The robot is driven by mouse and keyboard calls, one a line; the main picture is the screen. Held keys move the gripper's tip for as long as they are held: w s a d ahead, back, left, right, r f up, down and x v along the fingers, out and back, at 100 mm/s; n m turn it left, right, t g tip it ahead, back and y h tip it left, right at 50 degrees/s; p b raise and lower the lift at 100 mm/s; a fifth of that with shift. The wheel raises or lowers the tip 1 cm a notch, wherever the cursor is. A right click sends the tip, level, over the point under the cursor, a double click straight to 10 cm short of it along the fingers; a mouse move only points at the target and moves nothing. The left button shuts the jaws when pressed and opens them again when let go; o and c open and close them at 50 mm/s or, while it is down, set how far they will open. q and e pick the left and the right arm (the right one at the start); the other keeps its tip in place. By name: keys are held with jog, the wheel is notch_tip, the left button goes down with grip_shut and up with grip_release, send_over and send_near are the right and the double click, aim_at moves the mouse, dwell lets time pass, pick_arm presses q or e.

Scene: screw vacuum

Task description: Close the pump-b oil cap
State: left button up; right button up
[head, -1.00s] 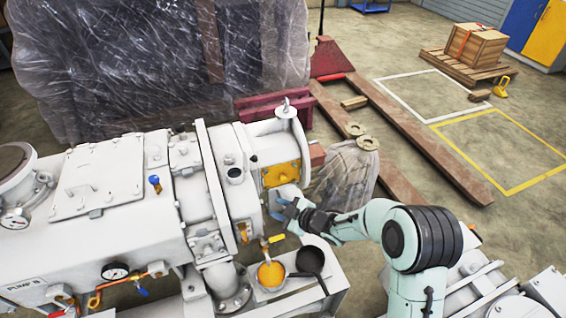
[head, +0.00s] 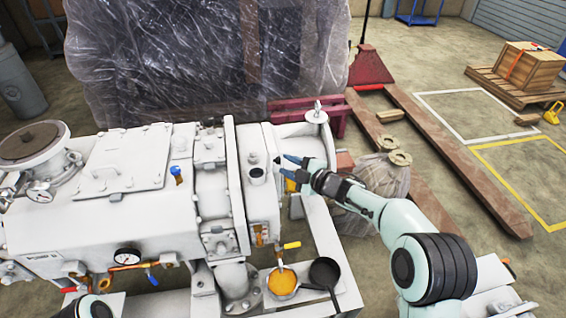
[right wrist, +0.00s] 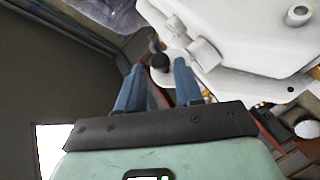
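The white pump (head: 130,205) fills the left of the head view. A short upright neck with a dark round top (head: 257,172) stands near its right end; whether this is an open port or a cap I cannot tell. My right gripper (head: 284,168) is just right of that neck, its blue fingers apart and pointing left. In the right wrist view, a small black knob (right wrist: 160,62) shows between and just beyond the fingertips (right wrist: 158,72); it may be the oil cap. I cannot see contact. My left gripper is not in view.
A wrapped crate (head: 200,60) stands behind the pump.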

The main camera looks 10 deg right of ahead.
jog(key=shift+x, duration=1.5)
jog(key=shift+c, duration=0.3)
grip_shut()
jog(key=shift+r, duration=0.1)
